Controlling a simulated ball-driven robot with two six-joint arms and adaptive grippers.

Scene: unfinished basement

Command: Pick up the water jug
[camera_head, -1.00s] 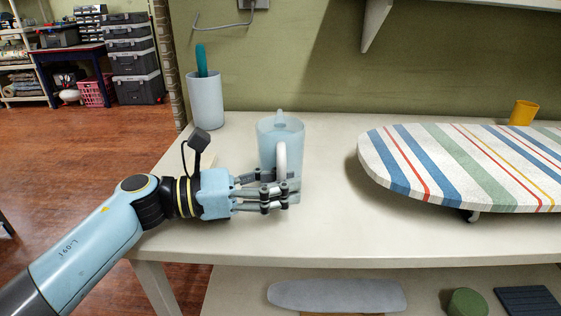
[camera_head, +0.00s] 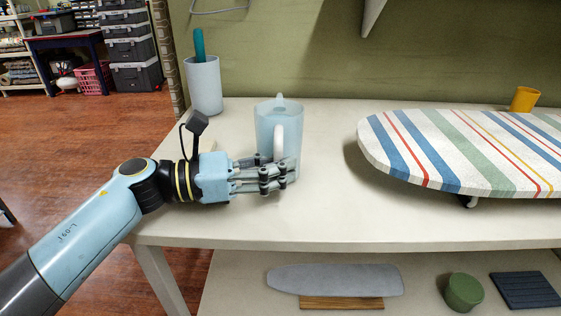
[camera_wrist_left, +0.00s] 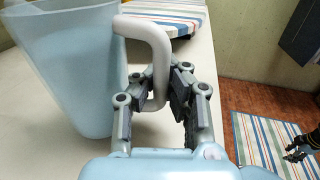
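The water jug (camera_head: 266,128) is a translucent pale blue pitcher with a white handle, standing upright on the white table near its left part. My left gripper (camera_head: 282,176) is at the front of the jug, level with the handle. In the left wrist view, the jug (camera_wrist_left: 75,65) is at the upper left. Its handle (camera_wrist_left: 157,55) runs down between the fingers of my left gripper (camera_wrist_left: 155,88), which are spread, with a gap visible around the handle. A dark gripper, apparently my right (camera_wrist_left: 300,148), shows small at the right edge; its opening is unclear.
A striped ironing board (camera_head: 470,150) lies on the white table (camera_head: 330,215) to the right. A pale cup (camera_head: 204,85) holding a teal item stands behind left. A yellow cup (camera_head: 524,99) is at the far right. The tabletop between jug and board is clear.

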